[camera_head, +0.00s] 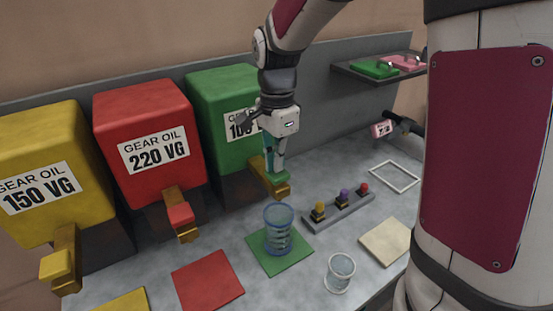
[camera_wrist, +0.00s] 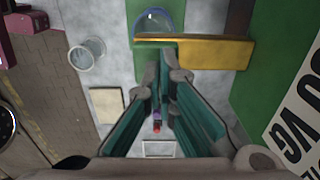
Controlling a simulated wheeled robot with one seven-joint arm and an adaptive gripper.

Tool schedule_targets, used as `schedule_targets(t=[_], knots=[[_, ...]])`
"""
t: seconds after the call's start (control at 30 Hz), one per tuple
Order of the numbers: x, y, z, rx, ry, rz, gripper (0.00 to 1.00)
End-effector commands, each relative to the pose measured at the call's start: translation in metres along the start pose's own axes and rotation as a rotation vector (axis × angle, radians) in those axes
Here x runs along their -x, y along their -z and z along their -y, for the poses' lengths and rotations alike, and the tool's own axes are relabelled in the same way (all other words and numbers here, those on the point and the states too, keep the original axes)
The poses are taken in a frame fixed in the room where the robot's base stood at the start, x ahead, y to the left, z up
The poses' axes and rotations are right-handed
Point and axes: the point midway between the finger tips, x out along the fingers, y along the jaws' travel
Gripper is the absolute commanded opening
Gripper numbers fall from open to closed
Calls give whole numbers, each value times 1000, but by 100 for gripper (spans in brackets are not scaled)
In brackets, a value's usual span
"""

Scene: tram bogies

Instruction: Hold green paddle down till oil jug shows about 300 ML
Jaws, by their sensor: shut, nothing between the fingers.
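The green gear oil tank (camera_head: 222,95) stands at the back, with a brass tap (camera_head: 258,166) reaching forward and a green paddle (camera_head: 299,175) at its end. My gripper (camera_head: 274,168) points down, shut and empty, with its fingertips at the paddle; contact is hard to tell. In the wrist view the closed fingertips (camera_wrist: 167,76) lie over the green paddle (camera_wrist: 150,60) beside the brass tap (camera_wrist: 215,52). The clear blue-rimmed oil jug (camera_head: 278,232) stands upright on a green mat (camera_head: 264,261) below the tap. Its oil level cannot be read; no stream is visible.
Red (camera_head: 147,130) and yellow (camera_head: 42,170) tanks stand to the left with their own taps. A rack with several coloured knobs (camera_head: 340,211), an empty-looking glass (camera_head: 340,272), a cream pad (camera_head: 387,241) and a white frame (camera_head: 395,177) lie to the right. A shelf (camera_head: 350,68) is behind.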

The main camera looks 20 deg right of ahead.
Motion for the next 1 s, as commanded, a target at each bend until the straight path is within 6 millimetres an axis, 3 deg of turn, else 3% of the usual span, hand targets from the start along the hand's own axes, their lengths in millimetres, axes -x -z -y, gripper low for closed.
schedule_targets(t=[0.27,1.0], knots=[[-18,0,0,1,-4,0,0],[-20,0,-1,0,-6,0,0]])
